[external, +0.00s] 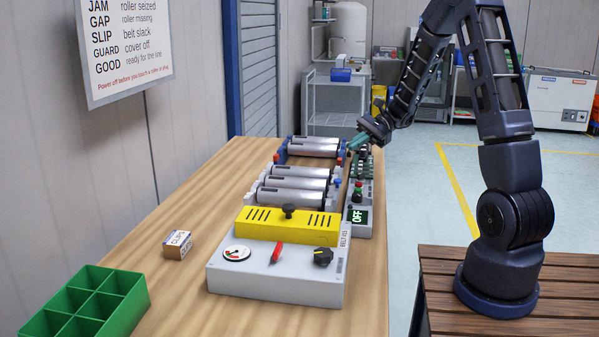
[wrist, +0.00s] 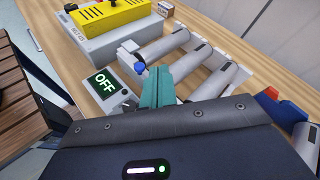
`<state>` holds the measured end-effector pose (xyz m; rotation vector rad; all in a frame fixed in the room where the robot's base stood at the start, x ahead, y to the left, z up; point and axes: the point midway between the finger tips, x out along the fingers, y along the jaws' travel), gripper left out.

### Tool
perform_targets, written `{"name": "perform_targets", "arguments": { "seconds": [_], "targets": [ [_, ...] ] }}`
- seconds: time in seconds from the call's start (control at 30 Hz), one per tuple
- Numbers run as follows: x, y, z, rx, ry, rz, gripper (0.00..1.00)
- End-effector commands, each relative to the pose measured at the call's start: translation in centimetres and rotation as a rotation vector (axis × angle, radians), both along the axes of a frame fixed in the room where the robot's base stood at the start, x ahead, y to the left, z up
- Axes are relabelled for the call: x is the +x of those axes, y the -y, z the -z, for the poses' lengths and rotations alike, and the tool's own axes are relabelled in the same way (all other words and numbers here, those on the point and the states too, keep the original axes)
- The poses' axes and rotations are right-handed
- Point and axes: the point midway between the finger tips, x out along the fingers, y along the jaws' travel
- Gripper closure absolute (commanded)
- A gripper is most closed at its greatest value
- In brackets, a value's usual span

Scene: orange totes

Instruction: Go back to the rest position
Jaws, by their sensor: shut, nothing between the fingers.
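My gripper (external: 358,142) is at the far right side of the roller unit in the external view, with its teal fingers pointing down and left. In the wrist view the teal fingers of my gripper (wrist: 158,90) are together with nothing between them. They appear in front of the rollers (wrist: 205,65) and beside a blue knob. Whether they touch anything below cannot be told.
A grey box with a yellow cover (external: 287,224) is at the near end of the rollers (external: 296,183). A small clips box (external: 177,244) and a green divided tray (external: 95,300) are at the left. Bare table lies between. A sign (external: 124,45) hangs on the wall.

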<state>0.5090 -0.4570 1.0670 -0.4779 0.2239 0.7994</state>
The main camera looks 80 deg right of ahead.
Motion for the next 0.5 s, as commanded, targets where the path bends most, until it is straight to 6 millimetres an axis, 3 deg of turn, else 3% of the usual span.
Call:
{"name": "perform_targets", "arguments": {
  "seconds": [0.03,0.2,0.5],
  "targets": [
    [0.7,-2.0,-1.1,-0.042,-0.004,-0.056,1.0],
    [1.7,-8.1,-3.6,-0.177,-0.02,-0.234,1.0],
    [1.3,-17.8,-7.2,-0.439,-0.018,-0.536,1.0]
  ]
}}
